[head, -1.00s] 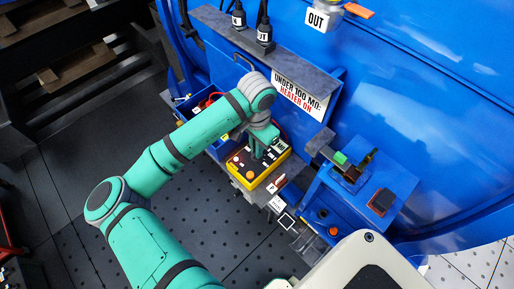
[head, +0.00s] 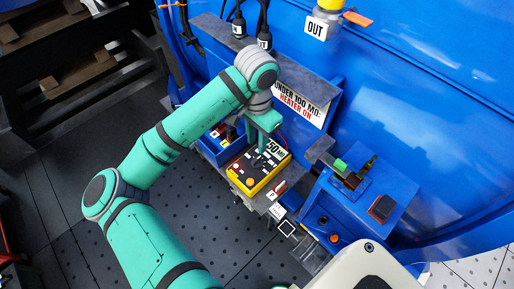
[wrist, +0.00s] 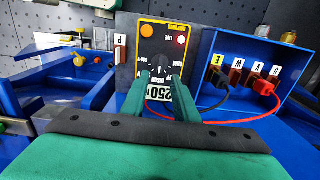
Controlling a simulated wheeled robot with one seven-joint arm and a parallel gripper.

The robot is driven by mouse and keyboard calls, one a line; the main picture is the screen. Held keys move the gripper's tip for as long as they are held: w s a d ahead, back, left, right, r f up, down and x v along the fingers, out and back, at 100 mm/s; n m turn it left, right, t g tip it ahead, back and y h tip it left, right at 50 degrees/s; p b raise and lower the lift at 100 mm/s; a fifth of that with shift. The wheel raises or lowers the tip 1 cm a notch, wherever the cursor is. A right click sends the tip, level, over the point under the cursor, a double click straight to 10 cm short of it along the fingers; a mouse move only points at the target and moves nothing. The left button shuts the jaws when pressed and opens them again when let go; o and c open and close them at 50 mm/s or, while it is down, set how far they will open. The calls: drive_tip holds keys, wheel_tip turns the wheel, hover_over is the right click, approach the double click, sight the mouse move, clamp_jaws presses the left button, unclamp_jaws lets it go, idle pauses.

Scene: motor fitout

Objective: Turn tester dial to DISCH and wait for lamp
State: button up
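The yellow-edged tester (head: 247,185) with a black face lies on a shelf at the blue machine. In the wrist view the tester (wrist: 147,48) has a dark round dial (wrist: 161,69) with labels around it, OFF and DISCH among the lower ones. I cannot tell surely where its pointer stands. Contact is unclear.
A blue box (wrist: 208,50) beside the tester holds several lettered plugs, with black and red leads. A 250 plate (wrist: 158,94) shows between the fingers. In the head view, a blue stand (head: 345,215) with a green-ended lever is at the right.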

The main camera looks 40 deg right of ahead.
drive_tip(key=shift+r, duration=1.1)
drive_tip(key=shift+w, duration=0.1)
